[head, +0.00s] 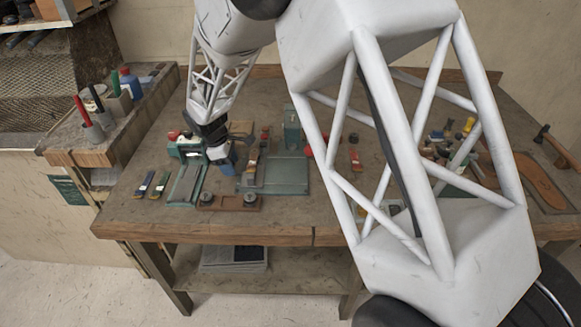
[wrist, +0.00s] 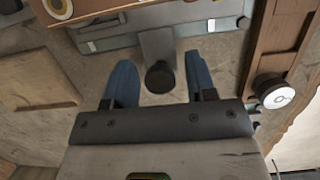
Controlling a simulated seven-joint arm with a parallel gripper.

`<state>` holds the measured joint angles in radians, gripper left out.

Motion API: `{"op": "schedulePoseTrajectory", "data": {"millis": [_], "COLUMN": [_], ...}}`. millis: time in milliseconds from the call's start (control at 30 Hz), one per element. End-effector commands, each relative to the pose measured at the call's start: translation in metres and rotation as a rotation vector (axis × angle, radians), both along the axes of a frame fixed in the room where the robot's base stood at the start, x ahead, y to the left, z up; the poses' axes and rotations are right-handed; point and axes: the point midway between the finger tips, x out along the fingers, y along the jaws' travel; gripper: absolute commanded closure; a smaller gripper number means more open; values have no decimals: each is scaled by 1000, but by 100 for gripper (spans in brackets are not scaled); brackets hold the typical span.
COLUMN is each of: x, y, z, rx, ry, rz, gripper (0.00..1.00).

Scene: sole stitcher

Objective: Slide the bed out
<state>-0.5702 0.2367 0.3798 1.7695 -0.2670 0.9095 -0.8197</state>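The sole stitcher, with a green upright column and a flat grey-green base (head: 290,180), stands in the middle of the bench. In the wrist view, a grey bar (wrist: 157,43), which looks like the bed, runs from the edge of the base towards my gripper and ends at a dark round knob (wrist: 160,77). My gripper (wrist: 160,84) is open, its two blue fingers apart on either side of the knob, with a gap at each side. In the head view my gripper (head: 226,162) is low at the stitcher's left side; the knob cannot be made out there.
A wooden holder (head: 240,207) with round knobs lies in front; it also shows at the right of the wrist view (wrist: 287,45). A green device (head: 188,185) stands to the left. A flat wooden board (wrist: 35,85) lies on the other side. Hand tools lie at the right.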

Motion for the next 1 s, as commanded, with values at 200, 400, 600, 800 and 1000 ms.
{"op": "schedulePoseTrajectory", "data": {"millis": [200,400,600,800,1000], "x": [0,0,0,0,0], "y": [0,0,0,0,0], "z": [2,12,23,34,46], "rx": [0,0,0,0,0], "ry": [0,0,0,0,-1], "rz": [0,0,0,0,0], "gripper": [49,49,49,49,49]}}
